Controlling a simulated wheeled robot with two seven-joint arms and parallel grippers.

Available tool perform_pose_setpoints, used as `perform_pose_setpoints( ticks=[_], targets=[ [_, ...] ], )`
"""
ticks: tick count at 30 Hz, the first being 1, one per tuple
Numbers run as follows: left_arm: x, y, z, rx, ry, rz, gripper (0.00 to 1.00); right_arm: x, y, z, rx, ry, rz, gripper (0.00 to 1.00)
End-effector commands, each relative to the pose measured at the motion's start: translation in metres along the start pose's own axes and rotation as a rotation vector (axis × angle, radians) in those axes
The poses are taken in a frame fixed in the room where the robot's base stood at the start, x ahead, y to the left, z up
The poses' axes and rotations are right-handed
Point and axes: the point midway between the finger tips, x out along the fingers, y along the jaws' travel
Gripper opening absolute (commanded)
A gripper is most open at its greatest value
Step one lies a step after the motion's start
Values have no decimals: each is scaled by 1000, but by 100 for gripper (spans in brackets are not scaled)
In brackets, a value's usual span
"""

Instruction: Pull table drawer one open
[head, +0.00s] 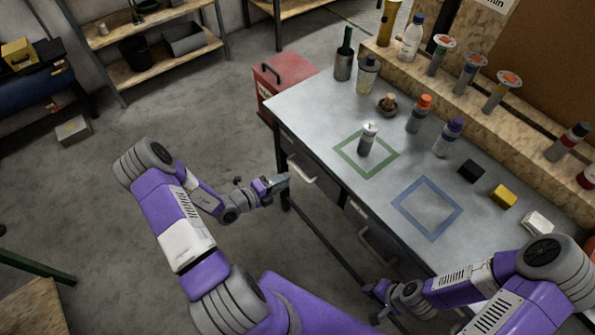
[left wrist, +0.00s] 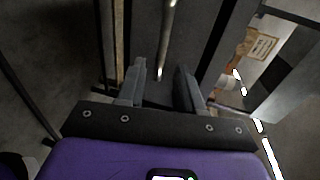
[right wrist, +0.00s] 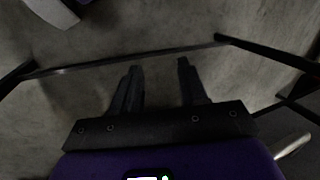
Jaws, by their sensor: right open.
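The grey table (head: 335,120) has two dark drawer fronts on its near side. The left drawer has a pale bar handle (head: 302,170), and the right drawer has a darker bar handle (head: 378,248). No label shows which is drawer one. Both drawers look closed. My left gripper (head: 284,181) is close to the left drawer's handle. In the left wrist view its fingers (left wrist: 160,78) are apart, and a bar handle (left wrist: 168,38) lies just ahead, in line with the gap. Contact cannot be told. My right gripper (head: 372,302) is open and empty, low beside the table's front, over floor.
A white-topped can (head: 367,138) stands in the green square on the table. The blue square (head: 427,208) is empty. Bottles and blocks stand toward the back. A red box (head: 285,78) is by the table's left end. Floor (head: 200,120) left is open.

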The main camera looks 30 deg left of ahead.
Motion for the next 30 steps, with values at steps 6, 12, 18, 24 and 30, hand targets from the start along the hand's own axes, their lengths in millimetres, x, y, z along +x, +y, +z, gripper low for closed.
perform_pose_setpoints(
  ticks=[6, 12, 18, 24, 30],
  targets=[
    [22, 0, 8, -25, -28, -13, 36, 6, 2, 0, 0, 0, 0, 43],
    [54, 0, 8, -23, -26, -12, 36, 14, 5, -1, 0, 0, 0, 43],
    [71, -1, 8, -22, -26, -10, 36, 18, 7, -1, 0, 0, 0, 43],
    [73, -2, 9, -22, -27, -9, 36, 18, 7, -1, 0, 0, 0, 43],
    [73, -2, 8, -22, -26, -9, 20, 18, 6, -1, 0, 0, 0, 43]
  ],
)
